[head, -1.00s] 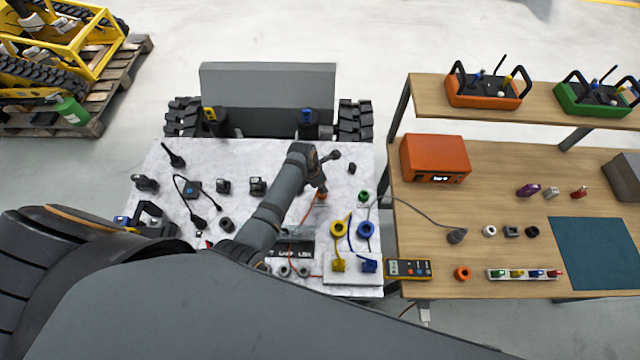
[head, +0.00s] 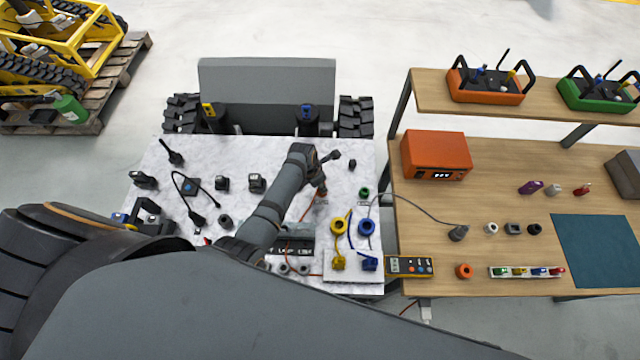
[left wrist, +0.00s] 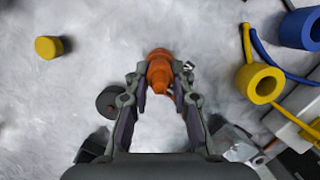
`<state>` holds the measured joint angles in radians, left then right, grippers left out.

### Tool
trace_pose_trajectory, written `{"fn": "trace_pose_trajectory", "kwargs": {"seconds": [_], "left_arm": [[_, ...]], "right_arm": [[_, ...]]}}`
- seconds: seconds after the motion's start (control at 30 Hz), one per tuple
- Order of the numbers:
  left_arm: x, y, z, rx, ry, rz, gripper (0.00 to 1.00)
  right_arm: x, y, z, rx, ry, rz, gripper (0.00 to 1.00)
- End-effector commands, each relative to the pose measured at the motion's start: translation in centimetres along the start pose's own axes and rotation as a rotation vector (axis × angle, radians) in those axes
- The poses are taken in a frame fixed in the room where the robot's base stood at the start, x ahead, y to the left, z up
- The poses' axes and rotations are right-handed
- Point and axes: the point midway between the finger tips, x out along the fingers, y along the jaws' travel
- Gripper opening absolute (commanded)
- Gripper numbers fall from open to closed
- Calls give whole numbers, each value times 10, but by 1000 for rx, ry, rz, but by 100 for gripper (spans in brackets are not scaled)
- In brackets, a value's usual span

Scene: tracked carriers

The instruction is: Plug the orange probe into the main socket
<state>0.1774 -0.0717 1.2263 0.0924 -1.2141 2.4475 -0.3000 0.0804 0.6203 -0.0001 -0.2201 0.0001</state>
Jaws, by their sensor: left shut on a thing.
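My left gripper (head: 322,190) reaches over the white marbled board (head: 165,215) from the left. In the left wrist view the gripper (left wrist: 162,90) is shut on the orange probe (left wrist: 159,70), whose body sits between the fingertips. A bit of the orange probe (head: 321,196) shows at the fingertips in the head view, with a thin orange cable near it. I cannot tell whether its tip touches anything. I cannot pick out the main socket with certainty. A dark round part (left wrist: 110,103) lies left of the fingers. My right gripper is not in view.
A yellow ring (head: 338,227) and a blue ring (head: 366,228) stand right of the gripper, with a green ring (head: 364,193) beyond. A yellow cylinder (left wrist: 48,46) is at the wrist view's upper left. The wooden bench (head: 430,210) is at right, carrying an orange box (head: 436,155).

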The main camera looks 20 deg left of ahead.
Motion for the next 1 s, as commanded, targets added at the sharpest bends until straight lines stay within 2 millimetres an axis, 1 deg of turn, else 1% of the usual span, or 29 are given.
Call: {"fn": "trace_pose_trajectory", "kwargs": {"seconds": [0.23,0.47,0.87,1.0], "left_arm": [[-1,0,0,0,0,0,0],[-1,0,0,0,1,-1,0],[0,0,0,0,0,0,0],[-1,0,1,0,0,2,0]], "right_arm": [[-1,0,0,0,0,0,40],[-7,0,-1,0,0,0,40],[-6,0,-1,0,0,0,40],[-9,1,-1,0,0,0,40]]}}
